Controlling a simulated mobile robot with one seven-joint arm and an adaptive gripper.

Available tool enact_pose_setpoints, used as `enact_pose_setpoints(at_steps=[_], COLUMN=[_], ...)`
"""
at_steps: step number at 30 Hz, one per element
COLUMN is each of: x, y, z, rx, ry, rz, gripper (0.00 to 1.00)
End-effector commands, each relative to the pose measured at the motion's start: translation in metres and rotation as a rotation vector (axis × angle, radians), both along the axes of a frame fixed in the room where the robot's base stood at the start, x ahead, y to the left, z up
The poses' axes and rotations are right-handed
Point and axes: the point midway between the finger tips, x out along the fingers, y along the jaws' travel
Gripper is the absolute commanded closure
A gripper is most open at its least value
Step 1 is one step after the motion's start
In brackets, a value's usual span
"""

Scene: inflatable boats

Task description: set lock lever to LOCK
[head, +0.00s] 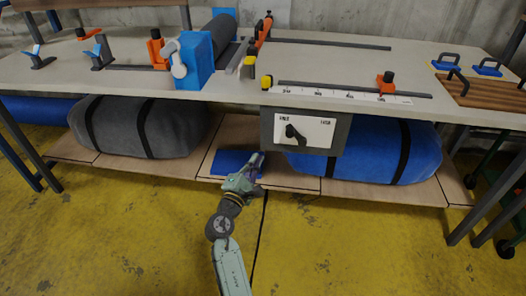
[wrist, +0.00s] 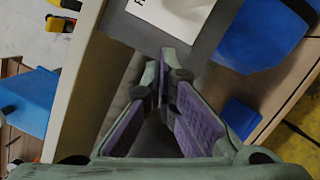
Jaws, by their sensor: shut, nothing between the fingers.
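The lock lever (head: 294,132) is a black handle on a white plate (head: 318,133) in a dark grey box under the bench top's front edge. The plate has small labels at its upper left and upper right, the left one seeming to read FREE and the right one LOCK. The lever sits on the left half, slanting from upper left to lower right. My gripper (head: 259,157) is shut and empty, below and left of the box, apart from the lever. In the wrist view my gripper (wrist: 161,68) points toward the box's edge and the plate (wrist: 178,14); the lever is not visible there.
The bench top (head: 220,88) overhangs the box, with a blue clamp block (head: 195,62) and a ruler strip (head: 340,94) on it. Below, a blue bundle (head: 415,150) and a grey bundle (head: 135,125) lie on the lower shelf. The yellow floor in front is clear.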

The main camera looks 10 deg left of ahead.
Motion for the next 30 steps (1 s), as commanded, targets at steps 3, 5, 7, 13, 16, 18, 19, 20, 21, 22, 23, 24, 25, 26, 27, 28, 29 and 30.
enact_pose_setpoints(at_steps=[3,5,7,13,16,18,19,20,21,22,23,24,25,26,27,28,29,30], x=[0.022,0.034,0.05,0.089,0.085,0.085,0.085,0.085,0.085,0.085,0.085,0.085,0.085,0.085,0.085,0.085,0.085,0.085], y=[-0.005,-0.008,-0.012,-0.02,-0.038,-0.045,-0.047,-0.049,-0.051,-0.052,-0.053,-0.054,-0.055,-0.055,-0.055,-0.055,-0.055,-0.055], z=[0.006,0.008,0.01,0.014,0.023,0.027,0.027,0.028,0.029,0.029,0.029,0.029,0.029,0.029,0.029,0.029,0.029,0.029], rx=[0.001,0.0,-0.001,0.0,0.004,0.002,0.002,0.002,0.002,0.002,0.002,0.002,0.002,0.002,0.002,0.002,0.002,0.002], ry=[-0.002,-0.002,-0.002,-0.001,0.001,0.0,0.0,0.0,-0.001,0.0,0.0,0.0,0.0,0.0,0.0,0.0,0.0,0.0], rz=[-0.003,-0.002,-0.003,-0.002,-0.004,-0.002,-0.002,-0.001,-0.001,0.0,0.0,0.0,0.0,0.0,0.0,0.0,0.0,0.0], gripper=[1.0,1.0,1.0,1.0,1.0,1.0,1.0,1.0,1.0,1.0,1.0,1.0,1.0,1.0,1.0,1.0,1.0,1.0])
